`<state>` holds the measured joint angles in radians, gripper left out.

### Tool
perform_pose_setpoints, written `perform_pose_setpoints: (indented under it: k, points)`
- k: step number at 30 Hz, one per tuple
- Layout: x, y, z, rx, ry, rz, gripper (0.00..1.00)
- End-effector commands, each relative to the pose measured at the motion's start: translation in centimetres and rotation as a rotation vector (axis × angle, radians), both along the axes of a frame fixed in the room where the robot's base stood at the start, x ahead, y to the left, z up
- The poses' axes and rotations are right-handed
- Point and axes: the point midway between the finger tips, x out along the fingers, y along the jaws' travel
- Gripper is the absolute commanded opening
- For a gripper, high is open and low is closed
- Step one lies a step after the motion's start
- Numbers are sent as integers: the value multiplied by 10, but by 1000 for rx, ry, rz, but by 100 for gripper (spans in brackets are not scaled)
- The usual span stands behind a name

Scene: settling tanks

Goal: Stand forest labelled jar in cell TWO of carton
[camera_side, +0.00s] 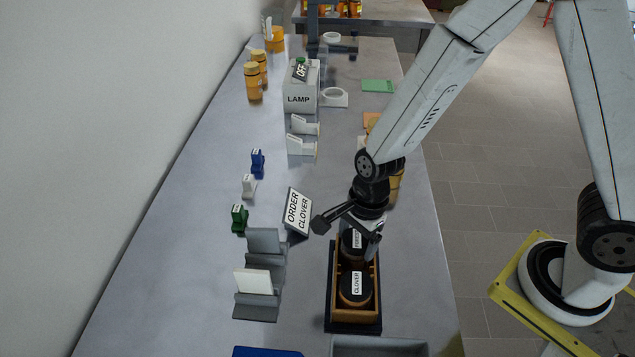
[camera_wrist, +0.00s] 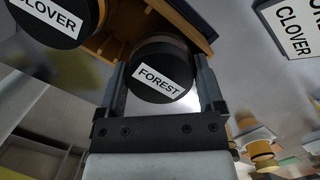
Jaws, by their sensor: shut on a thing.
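The forest-labelled jar (camera_side: 351,243) has a black lid with a white FOREST label; the lid also shows in the wrist view (camera_wrist: 164,88). My gripper (camera_side: 367,240) is shut on this jar, one finger on each side of it in the wrist view (camera_wrist: 160,72). The wooden carton (camera_side: 334,318) has the jar at its far end; I cannot tell whether the jar rests on the floor of a cell or hangs above it. A clover-labelled jar (camera_side: 356,289) stands in the near cell and shows at the top left of the wrist view (camera_wrist: 50,22). No cell numbers are readable.
An ORDER CLOVER sign (camera_side: 297,212) stands left of the carton. Grey holders (camera_side: 258,293) are further left and nearer. A grey tray (camera_side: 380,346) and blue object (camera_side: 267,352) lie at the near edge. A LAMP box (camera_side: 301,90) and amber jars (camera_side: 254,82) stand farther back.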

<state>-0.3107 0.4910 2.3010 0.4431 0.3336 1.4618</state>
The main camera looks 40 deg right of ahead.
Motion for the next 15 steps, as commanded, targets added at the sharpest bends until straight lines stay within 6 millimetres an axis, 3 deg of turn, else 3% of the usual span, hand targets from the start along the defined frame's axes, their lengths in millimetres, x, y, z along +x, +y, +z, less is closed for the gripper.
perform_pose_setpoints:
  k: [14, 15]
  points:
    - [0, 0, -5, 0, 0, -1, 10]
    - [0, 0, -5, 0, 0, -1, 93]
